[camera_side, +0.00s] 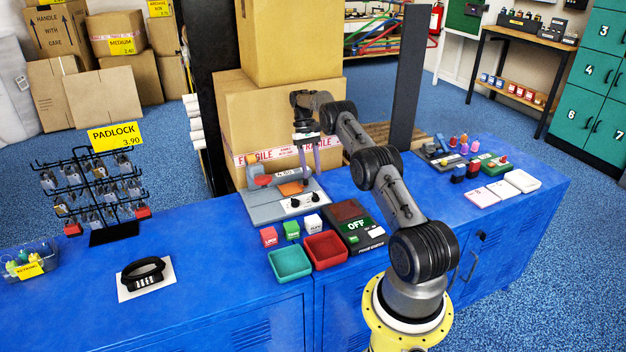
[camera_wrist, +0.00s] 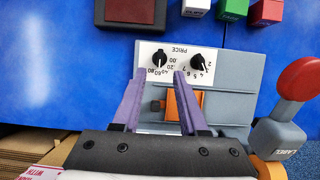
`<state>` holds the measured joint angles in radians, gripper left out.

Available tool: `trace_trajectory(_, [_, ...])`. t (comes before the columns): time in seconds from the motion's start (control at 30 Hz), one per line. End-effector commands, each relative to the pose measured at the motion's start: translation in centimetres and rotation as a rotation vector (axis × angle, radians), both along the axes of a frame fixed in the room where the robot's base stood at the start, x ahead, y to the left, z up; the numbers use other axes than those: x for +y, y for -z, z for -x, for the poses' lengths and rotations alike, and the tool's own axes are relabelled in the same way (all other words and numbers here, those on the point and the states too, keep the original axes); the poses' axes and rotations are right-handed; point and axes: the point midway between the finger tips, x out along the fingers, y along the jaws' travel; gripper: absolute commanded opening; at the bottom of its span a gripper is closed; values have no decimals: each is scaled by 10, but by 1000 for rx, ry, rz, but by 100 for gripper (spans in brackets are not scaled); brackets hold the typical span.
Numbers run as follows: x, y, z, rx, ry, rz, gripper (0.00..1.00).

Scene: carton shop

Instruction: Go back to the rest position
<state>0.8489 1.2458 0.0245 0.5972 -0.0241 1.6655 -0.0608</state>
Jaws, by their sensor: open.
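My gripper (camera_side: 307,160) hangs on the bent arm above the grey label machine (camera_side: 262,214) on the blue counter. Its two purple fingers point down, apart, with nothing between them. In the wrist view the open gripper (camera_wrist: 161,76) shows over the machine (camera_wrist: 236,75), with the fingertips in front of the white price dial plate (camera_wrist: 200,58). An orange pad (camera_wrist: 172,105) shows between and beside the fingers. The machine's red-knobbed lever (camera_wrist: 297,84) stands to the right. Whether the fingers touch the machine cannot be told.
Large cartons (camera_side: 245,110) stack close behind the gripper, beside dark posts (camera_side: 405,95). Small coloured blocks (camera_side: 291,228), red and green trays (camera_side: 325,249) and an OFF box (camera_side: 352,226) lie in front. A padlock rack (camera_side: 95,190) stands left.

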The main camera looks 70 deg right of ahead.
Motion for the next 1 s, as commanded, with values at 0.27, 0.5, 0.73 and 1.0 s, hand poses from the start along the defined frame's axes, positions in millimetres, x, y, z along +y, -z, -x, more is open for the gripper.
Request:
trace_trajectory(0.27, [-2,-8,-2,1,0,-1,42])
trace_trajectory(0.5, [-2,-7,-2,1,0,-1,42])
trace_trajectory(0.73, [11,-38,-29,-37,-51,39,42])
trace_trajectory(1.0, [85,-181,-81,-169,-207,155,42])
